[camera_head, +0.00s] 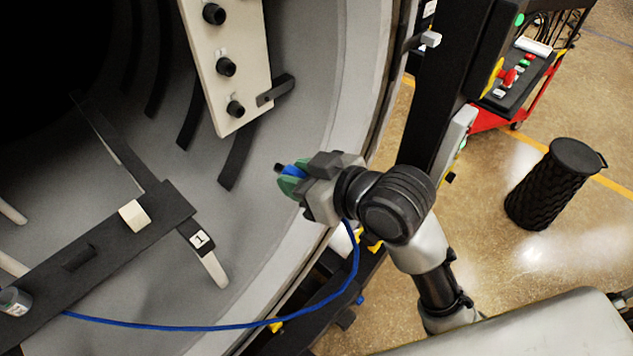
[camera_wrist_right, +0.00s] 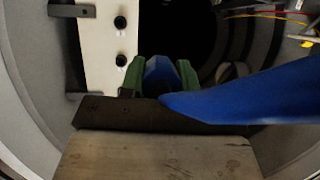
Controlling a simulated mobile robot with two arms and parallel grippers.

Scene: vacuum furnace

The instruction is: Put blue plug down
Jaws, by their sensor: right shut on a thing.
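The blue plug (camera_wrist_right: 160,70) sits between the green fingertips of my right gripper (camera_head: 288,180), which is shut on it inside the furnace opening. In the head view only a little blue and a dark tip show at the fingers. The right gripper also shows in the wrist view (camera_wrist_right: 158,78). A blue cable (camera_head: 190,327) hangs from the gripper and runs left to the dark bar. In the wrist view the cable (camera_wrist_right: 245,95) looks large and close. My left gripper is not in view.
A beige panel (camera_head: 232,60) with several black sockets stands above and left of the gripper. A dark bar (camera_head: 100,245) with a pale block (camera_head: 134,215) crosses the lower left. The furnace rim (camera_head: 335,110) is close to my right arm. A black bin (camera_head: 556,185) stands on the floor.

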